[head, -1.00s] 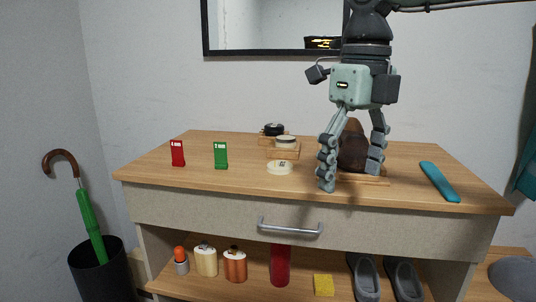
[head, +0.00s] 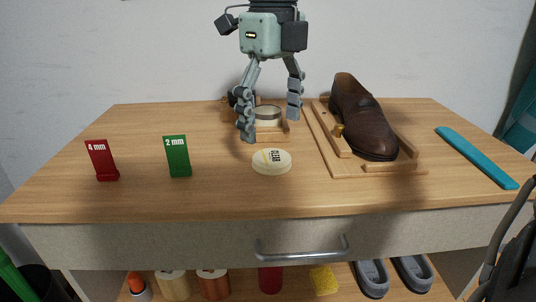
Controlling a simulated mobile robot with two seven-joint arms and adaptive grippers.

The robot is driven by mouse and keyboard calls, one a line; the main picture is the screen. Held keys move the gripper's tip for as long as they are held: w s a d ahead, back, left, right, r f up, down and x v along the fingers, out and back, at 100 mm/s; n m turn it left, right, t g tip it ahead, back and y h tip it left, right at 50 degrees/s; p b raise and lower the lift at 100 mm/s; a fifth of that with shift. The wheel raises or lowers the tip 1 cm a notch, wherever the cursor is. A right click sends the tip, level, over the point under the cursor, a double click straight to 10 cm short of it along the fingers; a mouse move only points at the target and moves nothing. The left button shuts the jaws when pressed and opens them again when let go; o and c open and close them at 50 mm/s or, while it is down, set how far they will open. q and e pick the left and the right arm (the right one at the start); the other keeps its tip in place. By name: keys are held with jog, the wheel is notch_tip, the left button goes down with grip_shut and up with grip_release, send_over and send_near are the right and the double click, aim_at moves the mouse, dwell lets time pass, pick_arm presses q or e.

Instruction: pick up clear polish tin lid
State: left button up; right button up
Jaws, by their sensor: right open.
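The clear polish tin lid (head: 271,161) is a flat cream disc with a printed label. It lies on the wooden top near the middle, in front of a small wooden rack (head: 272,136). An open tin (head: 268,111) with a dark rim sits in that rack. My right gripper (head: 269,125) is open and points down from above, its fingers spread on both sides of the tin in the picture. It is behind the lid in the picture and holds nothing. A second, dark tin is mostly hidden behind the left finger. My left gripper is not in view.
A brown shoe (head: 362,120) sits on a wooden stand (head: 390,166) to the right. A red 4 mm gauge (head: 102,160) and a green 2 mm gauge (head: 178,156) stand at left. A teal strip (head: 475,157) lies at far right. The front of the top is clear.

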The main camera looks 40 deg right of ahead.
aim_at(271, 155)
notch_tip(271, 155, down, 5)
jog(key=shift+a, duration=0.15)
jog(key=c, duration=0.9)
